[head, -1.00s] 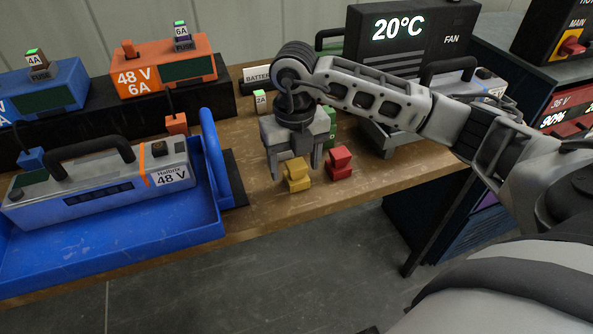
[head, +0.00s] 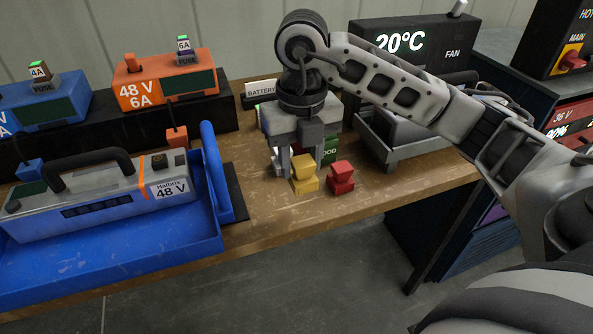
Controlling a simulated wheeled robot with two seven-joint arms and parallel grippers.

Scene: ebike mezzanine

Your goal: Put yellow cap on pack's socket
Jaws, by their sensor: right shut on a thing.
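My right gripper (head: 300,160) points down over the wooden bench and is shut on the yellow cap (head: 304,185), a stepped block showing in front of the fingers. Whether the cap's underside touches the bench is hard to tell. The grey pack (head: 95,207), labelled Halbrix 48 V, lies in the blue tray (head: 110,262) at the left. It has a black handle and an orange stripe. A small dark spot (head: 159,161) on its right end may be the socket; I cannot tell. My left gripper is out of view.
A red cap (head: 341,178) sits just right of the yellow one. The tray's raised blue handle (head: 214,170) stands between gripper and pack. An orange charger (head: 165,80) with a hanging orange plug (head: 177,137) is behind. A grey bin (head: 410,155) stands right.

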